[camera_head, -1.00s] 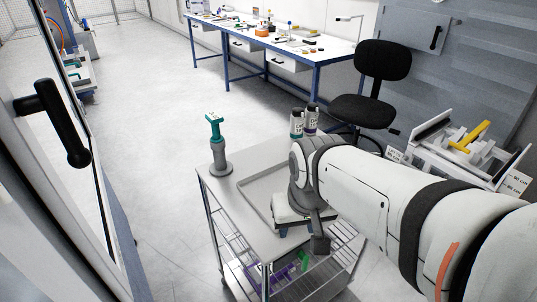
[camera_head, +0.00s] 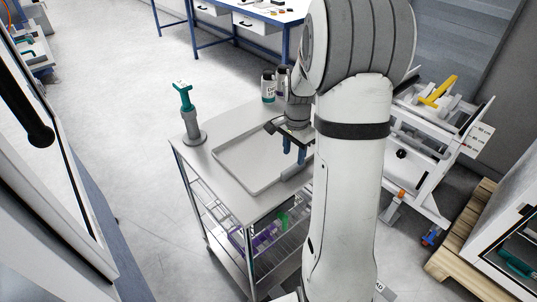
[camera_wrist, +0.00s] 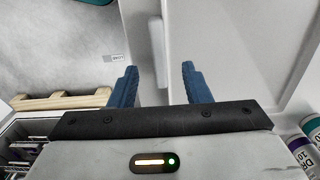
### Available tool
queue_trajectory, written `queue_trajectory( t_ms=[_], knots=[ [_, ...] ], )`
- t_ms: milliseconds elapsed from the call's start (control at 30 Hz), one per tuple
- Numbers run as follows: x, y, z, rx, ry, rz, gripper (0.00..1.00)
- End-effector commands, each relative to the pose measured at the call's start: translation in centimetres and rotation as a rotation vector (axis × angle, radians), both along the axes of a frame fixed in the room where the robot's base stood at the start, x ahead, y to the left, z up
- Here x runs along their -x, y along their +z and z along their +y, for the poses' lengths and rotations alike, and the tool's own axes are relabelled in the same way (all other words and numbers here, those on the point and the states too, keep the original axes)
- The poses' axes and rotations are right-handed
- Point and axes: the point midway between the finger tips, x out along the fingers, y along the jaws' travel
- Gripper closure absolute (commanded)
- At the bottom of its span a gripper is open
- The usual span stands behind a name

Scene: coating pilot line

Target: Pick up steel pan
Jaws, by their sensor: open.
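The steel pan (camera_head: 229,163) is a shallow grey rectangular tray. It lies flat on top of a metal cart (camera_head: 205,170), and its right part is hidden behind my arm. My gripper (camera_head: 294,158) has blue fingers pointing down over the pan's right side, near its edge. In the wrist view, the two blue fingers of my gripper (camera_wrist: 160,84) stand apart with nothing held between them. A pale grey flat surface lies beyond them there. I cannot tell for certain which part of it is pan. Contact with the rim is not clear.
A grey stand with a teal top (camera_head: 189,115) is on the cart's left corner. Bottles (camera_head: 268,87) stand at its back. Purple and green items (camera_head: 265,232) lie on the lower shelf. A white machine (camera_head: 425,150) and a wooden pallet (camera_head: 465,240) are at right. Left floor is clear.

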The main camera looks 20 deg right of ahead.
Motion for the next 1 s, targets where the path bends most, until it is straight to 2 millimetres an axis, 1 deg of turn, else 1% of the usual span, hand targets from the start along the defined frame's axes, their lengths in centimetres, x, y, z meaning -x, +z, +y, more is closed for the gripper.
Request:
queue_trajectory(
  t_ms=[33,167,400,467,567,767,1000],
  knots=[
    [0.1,-0.6,0.0,0.000,0.000,0.002,0.56],
    [0.1,-2.0,-0.1,-0.001,0.001,0.003,0.56],
    [0.2,-5.5,-0.3,-0.001,0.002,0.003,0.56],
    [0.2,-6.1,-0.3,-0.001,0.002,0.001,0.56],
    [0.2,-6.5,-0.4,0.000,0.002,0.000,0.56],
    [0.2,-6.5,-0.4,0.001,0.002,-0.001,0.57],
    [0.2,-6.4,-0.4,0.000,0.002,-0.001,0.77]
  ],
)
